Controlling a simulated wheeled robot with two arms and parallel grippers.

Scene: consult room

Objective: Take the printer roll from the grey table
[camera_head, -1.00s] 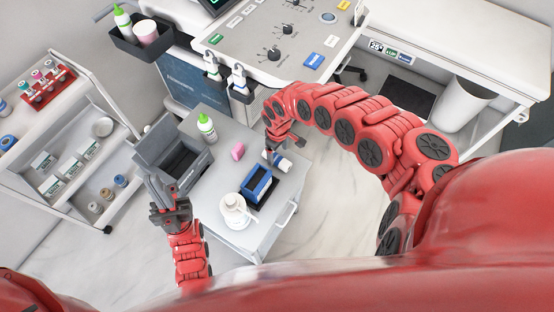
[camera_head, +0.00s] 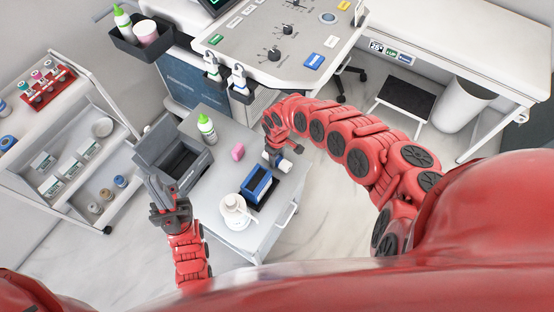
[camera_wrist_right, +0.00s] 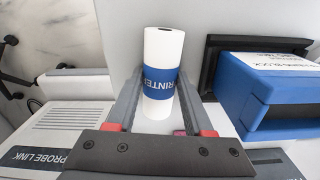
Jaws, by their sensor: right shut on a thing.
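The printer roll (camera_wrist_right: 163,50), a white cylinder with a blue label band, stands between the two fingers of my right gripper (camera_wrist_right: 158,90) in the right wrist view. The fingers are shut on its sides. In the head view my right gripper (camera_head: 284,158) is over the right part of the grey table (camera_head: 222,178), with the white roll (camera_head: 286,166) small and partly hidden at its fingers. I cannot tell whether the roll is still touching the table. My left gripper (camera_head: 160,188) is open and empty, left of the table's front part.
A machine console (camera_head: 275,40) rises behind. A shelf cart (camera_head: 75,150) is at left.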

